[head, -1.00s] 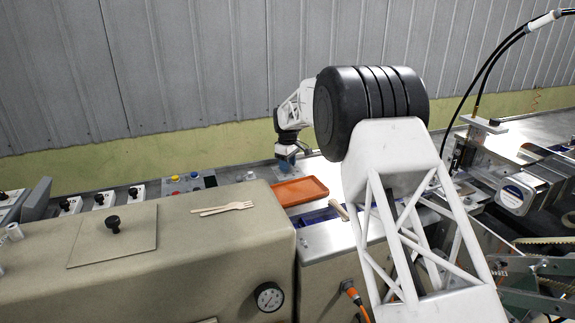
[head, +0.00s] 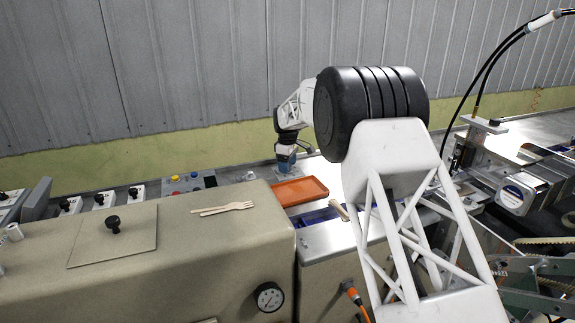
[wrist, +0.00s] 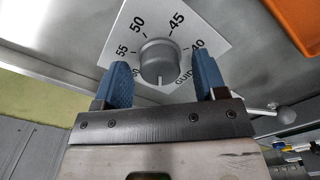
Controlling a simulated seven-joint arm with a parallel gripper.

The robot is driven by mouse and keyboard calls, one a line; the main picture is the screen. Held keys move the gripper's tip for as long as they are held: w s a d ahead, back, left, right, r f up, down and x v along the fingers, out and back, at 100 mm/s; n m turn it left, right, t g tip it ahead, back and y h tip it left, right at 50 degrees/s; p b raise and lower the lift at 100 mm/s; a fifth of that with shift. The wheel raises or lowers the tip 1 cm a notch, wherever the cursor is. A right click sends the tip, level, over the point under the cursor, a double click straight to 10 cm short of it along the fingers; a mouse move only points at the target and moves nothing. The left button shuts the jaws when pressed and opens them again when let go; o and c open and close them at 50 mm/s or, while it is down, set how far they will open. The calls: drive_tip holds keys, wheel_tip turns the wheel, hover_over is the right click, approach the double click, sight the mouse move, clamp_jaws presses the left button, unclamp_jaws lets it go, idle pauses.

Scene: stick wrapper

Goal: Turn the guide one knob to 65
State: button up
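The guide one knob (wrist: 158,62) is a grey round knob on a white dial plate (wrist: 146,22) in the wrist view. The numbers 40, 45, 50 and 55 show, with part of a further number and of the word GUIDE. A thin pale mark shows near the knob's lower edge. My gripper (wrist: 162,68) is open, with one blue finger left of the knob and one right of it. Gaps show between both fingers and the knob. The dial's lower part is hidden behind my gripper. In the head view my gripper (head: 285,160) is at the back, and the knob cannot be made out.
An orange tray (head: 300,191) lies close to the right of my gripper. A panel with coloured buttons (head: 188,182) is to the left. In the wrist view, a ball-ended lever (wrist: 287,114) is right of the dial.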

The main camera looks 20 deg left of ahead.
drive_tip(key=shift+r, duration=0.1)
drive_tip(key=shift+r, duration=3.8)
